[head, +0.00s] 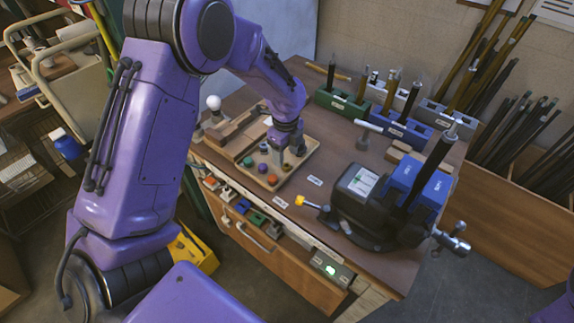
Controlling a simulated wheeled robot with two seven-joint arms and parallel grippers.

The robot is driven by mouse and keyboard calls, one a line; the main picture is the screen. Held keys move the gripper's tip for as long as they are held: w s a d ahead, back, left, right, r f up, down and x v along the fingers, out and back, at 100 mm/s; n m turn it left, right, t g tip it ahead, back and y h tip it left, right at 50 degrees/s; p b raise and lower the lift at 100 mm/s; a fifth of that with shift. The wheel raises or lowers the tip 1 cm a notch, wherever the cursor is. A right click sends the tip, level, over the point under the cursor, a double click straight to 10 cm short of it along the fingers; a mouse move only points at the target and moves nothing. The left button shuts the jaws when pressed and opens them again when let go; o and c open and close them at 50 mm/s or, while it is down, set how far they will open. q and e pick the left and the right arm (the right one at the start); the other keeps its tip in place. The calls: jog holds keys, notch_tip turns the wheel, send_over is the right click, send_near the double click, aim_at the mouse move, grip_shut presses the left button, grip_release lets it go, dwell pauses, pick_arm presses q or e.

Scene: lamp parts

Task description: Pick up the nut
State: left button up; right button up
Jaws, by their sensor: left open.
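My left gripper (288,154) is open and points down over the right part of a shallow wooden tray (294,172) on the workbench. Several small coloured pieces lie in the tray, left of and in front of the fingers: a green one (248,161), a purple one (262,168) and an orange one (272,180). They are too small here for me to tell which is the nut. The gripper may hide another piece between or behind its fingers. My right gripper is out of the frame.
A dark vise (352,190) with a blue block (428,184) and an upright black rod stands right of the tray. A hammer-like tool (364,136) stands behind it. Green and blue holders line the bench's back. A white bulb (214,103) is at the left.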

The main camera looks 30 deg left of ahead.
aim_at(286, 162)
pick_arm(q)
jog(key=f, duration=0.3)
jog(key=f+p, duration=0.1)
jog(key=shift+w+a+f, duration=0.1)
jog(key=shift+w+f, duration=0.2)
jog(key=shift+f, duration=0.1)
grip_shut()
jog(key=shift+r, duration=0.15)
